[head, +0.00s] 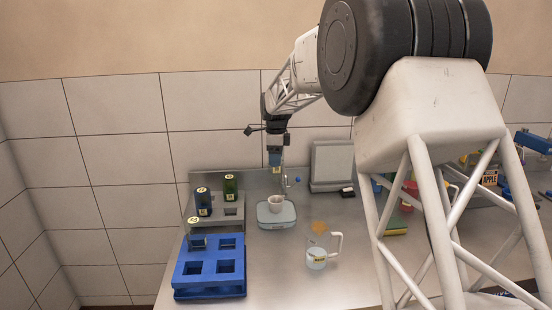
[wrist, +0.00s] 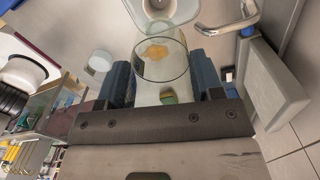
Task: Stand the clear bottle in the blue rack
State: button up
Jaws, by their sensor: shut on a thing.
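My gripper (head: 275,160) is raised above the bench behind the scale. In the wrist view its blue-grey fingers (wrist: 162,80) are shut on the sides of a clear, see-through bottle (wrist: 147,93). The bottle's round rim shows, and orange and green patches are visible through it. In the head view the held bottle is hard to make out. The blue rack (head: 210,290) stands at the front left, left of and nearer than my gripper. Its back-left slot holds a see-through vessel with a yellow label (head: 194,222); the other slots look empty.
A grey rack (head: 232,224) behind holds a blue bottle (head: 203,200) and a green bottle (head: 230,188). A white cup (head: 275,203) sits on a scale (head: 276,217) below my gripper. A clear jug (head: 317,260) stands front right. A grey panel (head: 332,165) stands at the back.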

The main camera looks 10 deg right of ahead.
jog(key=shift+r, duration=0.15)
jog(key=shift+r, duration=2.85)
jog(key=s+a+f+n, duration=0.1)
jog(key=s+a+f, duration=0.2)
jog(key=s, duration=0.7)
jog(key=s+a+f+n, duration=0.2)
jog(key=s+a+f, duration=0.2)
jog(key=s+a, duration=0.4)
jog(key=s+a+f+n, duration=0.1)
jog(key=s+a+f, duration=0.3)
jog(key=s, duration=0.7)
jog(key=shift+s+a+n, duration=0.3)
jog(key=shift+a, duration=0.7)
jog(key=shift+f, duration=0.15)
jog(key=shift+f, duration=1.3)
